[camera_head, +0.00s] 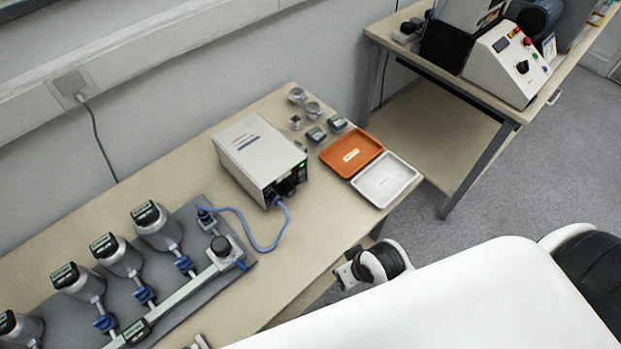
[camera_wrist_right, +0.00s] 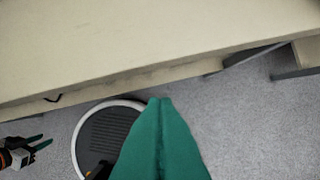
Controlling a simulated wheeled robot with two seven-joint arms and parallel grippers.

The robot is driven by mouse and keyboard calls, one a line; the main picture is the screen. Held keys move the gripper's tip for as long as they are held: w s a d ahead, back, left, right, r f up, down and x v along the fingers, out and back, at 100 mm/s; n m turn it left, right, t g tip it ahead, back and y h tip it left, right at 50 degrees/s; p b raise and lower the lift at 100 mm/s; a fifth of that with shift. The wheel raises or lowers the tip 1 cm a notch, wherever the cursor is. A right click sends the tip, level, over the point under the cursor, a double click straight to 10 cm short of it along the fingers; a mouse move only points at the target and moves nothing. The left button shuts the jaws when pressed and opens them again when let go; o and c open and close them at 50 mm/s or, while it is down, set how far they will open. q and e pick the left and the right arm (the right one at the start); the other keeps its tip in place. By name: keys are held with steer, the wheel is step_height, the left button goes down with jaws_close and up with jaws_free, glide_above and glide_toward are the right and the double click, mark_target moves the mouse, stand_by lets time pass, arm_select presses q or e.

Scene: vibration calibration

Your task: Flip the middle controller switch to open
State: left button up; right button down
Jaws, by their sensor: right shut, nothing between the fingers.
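A white box-shaped unit (camera_head: 262,152) with a dark front and a green light stands on the near table; a blue cable (camera_head: 265,243) runs from it. A white sloped control box (camera_head: 505,68) with a black knob and a red button stands on the far table. I cannot tell which one bears the middle switch; no switch position is readable. My right gripper (camera_wrist_right: 160,101) has green fingers pressed together, empty, beside and below the table edge in the right wrist view. My left gripper (camera_wrist_right: 46,142) shows small at the left there, its green fingers apart and empty.
Several gauges with dark displays and blue valves (camera_head: 144,295) line a grey plate (camera_head: 225,282) at left. An orange tray (camera_head: 366,144) and a white tray (camera_head: 404,166) sit at the near table's right end. Bare grey floor (camera_head: 475,215) lies between the tables.

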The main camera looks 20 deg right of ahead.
mark_target(302, 173)
steer(key=w+r+m+t+y, duration=0.1)
steer(key=r, duration=0.1)
steer(key=w+a+r+m+t+y, duration=0.1)
steer(key=w+r+m, duration=0.1)
steer(key=w+r+m+t+y, duration=0.1)
steer(key=w+r, duration=0.1)
steer(key=shift+a+r+m+y, duration=0.1)
steer(key=shift+a+m+y, duration=0.2)
steer(key=shift+m, duration=0.1)
steer(key=w+d+r+m+t, duration=0.1)
steer(key=w+d+m+t, duration=0.5)
steer(key=m, duration=0.4)
steer(key=shift+w+d+m, duration=0.2)
steer(key=shift+w+m, duration=0.1)
steer(key=shift+w, duration=0.45)
steer(key=shift+w, duration=0.1)
steer(key=x, duration=0.4)
steer(key=r+p+x, duration=0.1)
steer(key=x, duration=0.8)
steer(key=shift+w+a+r+p, duration=0.15)
steer(key=shift+w+a+p, duration=0.05)
steer(key=shift+w+p, duration=0.15)
steer(key=shift+w+a, duration=0.1)
steer(key=shift+w, duration=0.05)
